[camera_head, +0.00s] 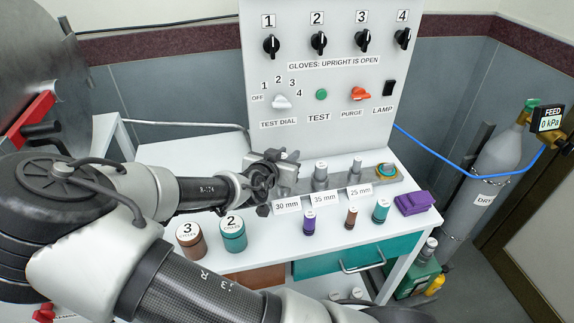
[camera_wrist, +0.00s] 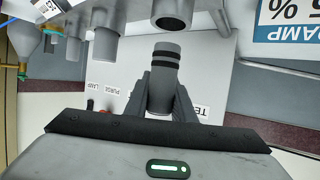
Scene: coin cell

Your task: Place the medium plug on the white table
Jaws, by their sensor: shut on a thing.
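My gripper (camera_head: 272,170) is above the white table (camera_head: 205,153), by the 30 mm tag (camera_head: 287,205). In the wrist view, my gripper (camera_wrist: 167,88) is shut on a grey cylinder with dark bands, which I take to be the medium plug (camera_wrist: 165,62). The plug's end is in line with the open mouth of a grey tube (camera_wrist: 170,18), with a visible gap between them. In the head view, my fingers hide the plug. Two more grey tubes stand by the 35 mm tag (camera_head: 324,197) and the 25 mm tag (camera_head: 359,190).
A purple bottle (camera_head: 309,222), a brown bottle (camera_head: 351,218), a teal bottle (camera_head: 380,211) and a purple block (camera_head: 413,202) stand along the front right. Canisters 3 (camera_head: 190,240) and 2 (camera_head: 233,235) stand front left. A control panel (camera_head: 345,110) rises behind. The table's left rear is bare.

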